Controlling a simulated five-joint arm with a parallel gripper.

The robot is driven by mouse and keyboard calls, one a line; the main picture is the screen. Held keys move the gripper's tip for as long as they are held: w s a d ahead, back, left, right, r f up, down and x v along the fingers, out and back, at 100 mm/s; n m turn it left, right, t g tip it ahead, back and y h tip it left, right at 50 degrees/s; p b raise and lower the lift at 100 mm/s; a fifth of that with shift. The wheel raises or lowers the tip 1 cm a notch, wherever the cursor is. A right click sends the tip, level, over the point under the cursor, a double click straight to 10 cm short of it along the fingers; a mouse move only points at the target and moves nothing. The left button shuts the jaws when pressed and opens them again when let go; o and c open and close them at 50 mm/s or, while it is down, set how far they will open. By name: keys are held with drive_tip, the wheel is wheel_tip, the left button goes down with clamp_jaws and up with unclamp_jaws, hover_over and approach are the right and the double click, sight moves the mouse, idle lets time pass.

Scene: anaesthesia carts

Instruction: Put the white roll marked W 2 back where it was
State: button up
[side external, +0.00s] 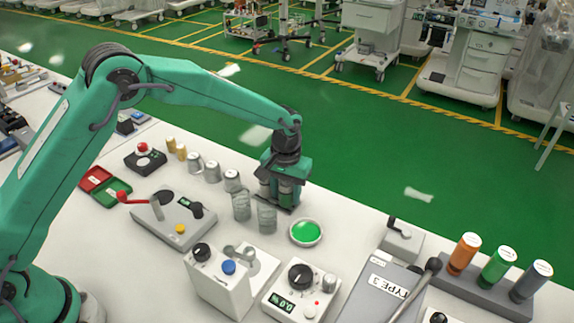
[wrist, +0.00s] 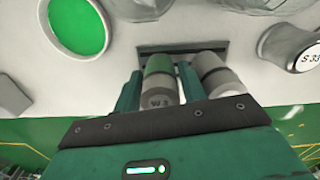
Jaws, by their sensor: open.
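My gripper (side external: 285,188) points down near the table's far edge, over a dark holder (side external: 274,206). In the wrist view my gripper (wrist: 160,80) is open, its green fingers either side of a roll (wrist: 158,100) with a pale grey end and a greenish part.
A round green dish (side external: 305,233) lies just right of my gripper. Clear cups (side external: 242,207) and grey rolls (side external: 213,171) stand to the left. A control box (side external: 300,288) is in front. A rack of coloured cylinders (side external: 497,266) stands far right.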

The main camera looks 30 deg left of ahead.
sight(284, 183)
drive_tip(key=shift+r, duration=0.1)
wheel_tip(284, 183, up, 12)
idle(0.7)
drive_tip(key=shift+r, duration=0.15)
idle(0.4)
drive_tip(key=s+a+r+t, duration=0.3)
drive_tip(key=s+a+r, duration=0.8)
drive_tip(key=s+r, duration=0.1)
drive_tip(key=s+a+f+m+t, duration=0.1)
drive_tip(key=s+a, duration=0.2)
drive_tip(key=s, duration=0.6)
drive_tip(key=s+a+t, duration=0.1)
drive_tip(key=s+a, duration=0.2)
drive_tip(key=s, duration=0.5)
drive_tip(key=shift+s+a+f+m+t, duration=0.25)
drive_tip(key=shift+s+f+m+t, duration=0.05)
drive_tip(key=shift+s+f+m, duration=0.1)
